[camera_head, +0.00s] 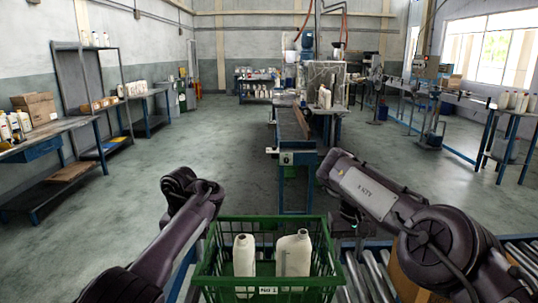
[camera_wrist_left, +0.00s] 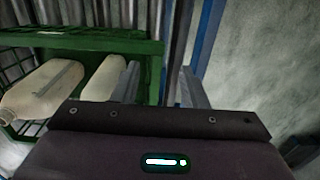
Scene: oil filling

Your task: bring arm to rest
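My left gripper (camera_wrist_left: 158,76) is open and empty in the left wrist view, its two fingers apart near the green crate's edge. In the head view my left arm comes in from the lower left and bends left of the crate; its fingers cannot be made out there. My right arm comes in from the right and bends in front of the conveyor; its fingers cannot be made out either. The green crate (camera_head: 265,221) stands between the arms. Two white bottles stand in it, a left one (camera_head: 244,258) and a right one (camera_head: 294,256). Both also show in the left wrist view.
A cardboard box (camera_head: 402,282) lies on rollers (camera_head: 366,278) right of the crate, partly behind my right arm. A conveyor (camera_head: 291,130) runs away ahead. Benches with bottles stand at left (camera_head: 45,136) and right (camera_head: 514,112). The floor (camera_head: 215,140) left of the conveyor is clear.

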